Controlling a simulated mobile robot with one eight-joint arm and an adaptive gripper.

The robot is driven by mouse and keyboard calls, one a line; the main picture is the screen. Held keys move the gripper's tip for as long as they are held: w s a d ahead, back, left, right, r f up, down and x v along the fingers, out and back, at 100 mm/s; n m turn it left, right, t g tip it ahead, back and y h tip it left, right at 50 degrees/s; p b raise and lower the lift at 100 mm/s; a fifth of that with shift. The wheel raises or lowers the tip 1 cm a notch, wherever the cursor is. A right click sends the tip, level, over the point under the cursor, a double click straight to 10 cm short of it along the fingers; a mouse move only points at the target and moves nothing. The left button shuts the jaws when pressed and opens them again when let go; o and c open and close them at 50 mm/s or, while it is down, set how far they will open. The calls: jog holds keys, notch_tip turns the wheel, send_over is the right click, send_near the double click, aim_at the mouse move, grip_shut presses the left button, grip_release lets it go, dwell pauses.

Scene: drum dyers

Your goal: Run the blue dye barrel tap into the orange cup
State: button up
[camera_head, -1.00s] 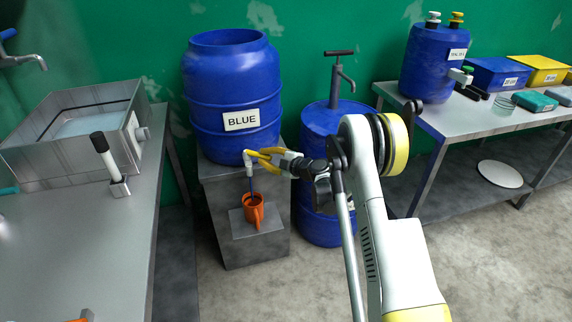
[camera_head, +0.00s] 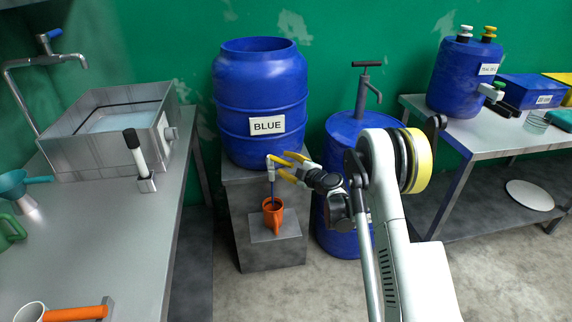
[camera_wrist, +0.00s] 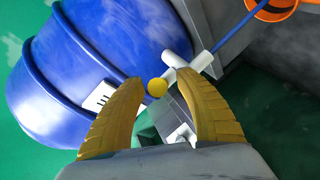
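The blue dye barrel (camera_head: 262,88), labelled BLUE, stands on a grey pedestal. Its white tap (camera_wrist: 187,62) with a yellow knob (camera_wrist: 157,87) shows in the wrist view. A thin blue stream (camera_head: 272,185) runs from the tap down into the orange cup (camera_head: 273,215), which stands upright on a small ledge below. The cup's rim also shows in the wrist view (camera_wrist: 272,10). My gripper (camera_head: 288,166) is beside the tap with its yellow fingers apart (camera_wrist: 168,88). The knob is just beyond and between the fingertips, and I see no grip on it. The cup's fill level is unclear.
A second blue drum with a hand pump (camera_head: 350,130) stands right of the pedestal, close behind my arm. A steel sink bench (camera_head: 110,235) is at left, with an orange-handled cup (camera_head: 62,313) at its front. A table (camera_head: 495,133) with containers is at right.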

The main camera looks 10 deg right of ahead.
jog(key=shift+s, duration=0.15)
jog(key=v, duration=1.2)
jog(key=shift+r, duration=0.1)
dwell(0.6)
